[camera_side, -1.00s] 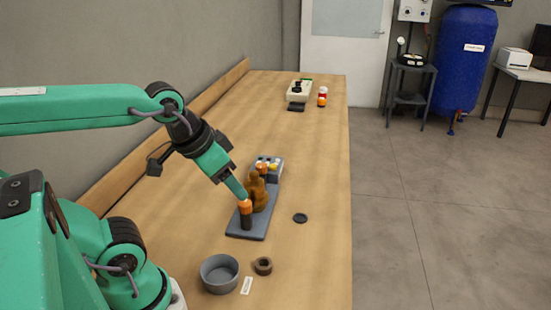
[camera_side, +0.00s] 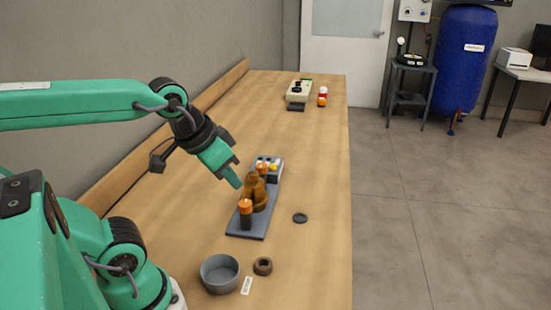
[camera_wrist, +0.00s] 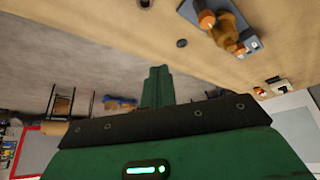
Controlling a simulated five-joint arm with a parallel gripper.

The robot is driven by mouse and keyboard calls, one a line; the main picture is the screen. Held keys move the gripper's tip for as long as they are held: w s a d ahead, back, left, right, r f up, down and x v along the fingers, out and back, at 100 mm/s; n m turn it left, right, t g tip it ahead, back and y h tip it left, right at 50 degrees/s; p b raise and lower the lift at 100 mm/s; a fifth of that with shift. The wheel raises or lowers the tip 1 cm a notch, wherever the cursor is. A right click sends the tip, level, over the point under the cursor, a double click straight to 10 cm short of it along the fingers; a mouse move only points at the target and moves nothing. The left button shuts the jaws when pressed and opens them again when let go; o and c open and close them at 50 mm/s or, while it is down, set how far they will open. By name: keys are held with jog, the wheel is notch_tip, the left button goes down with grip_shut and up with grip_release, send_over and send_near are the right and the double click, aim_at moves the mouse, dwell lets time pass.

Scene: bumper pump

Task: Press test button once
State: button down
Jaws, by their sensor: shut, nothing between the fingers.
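A grey base plate (camera_side: 248,230) on the bench carries a brown pump body (camera_side: 258,188). At its near end stands a dark post with an orange top (camera_side: 245,206). At its far end is a grey control box (camera_side: 277,172) with several small coloured parts; I cannot tell which is the test button. My gripper (camera_side: 237,183) is shut and empty, above and left of the pump body, clear of the orange top. In the wrist view my shut green fingers (camera_wrist: 157,85) are in the middle; the pump body (camera_wrist: 225,32) and control box (camera_wrist: 252,45) are at upper right.
A grey round bowl (camera_side: 220,274), a brown ring (camera_side: 263,266) and a white label (camera_side: 247,286) lie near the front. A dark disc (camera_side: 300,218) lies right of the plate. A pale device (camera_side: 299,91) and a red-and-white bottle (camera_side: 322,97) stand far back.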

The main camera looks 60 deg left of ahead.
jog(key=w+a+r+n+g, duration=0.1)
jog(key=w+a+r+n, duration=0.3)
jog(key=w+n, duration=0.3)
jog(key=n+g, duration=0.5)
jog(key=n, duration=1.5)
send_over(273, 166)
notch_tip(273, 166, down, 9)
jog(key=shift+a+f, duration=0.1)
jog(key=shift+a, duration=0.1)
jog(key=shift+f, duration=0.1)
notch_tip(273, 166, down, 14)
jog(key=shift+r, duration=0.1)
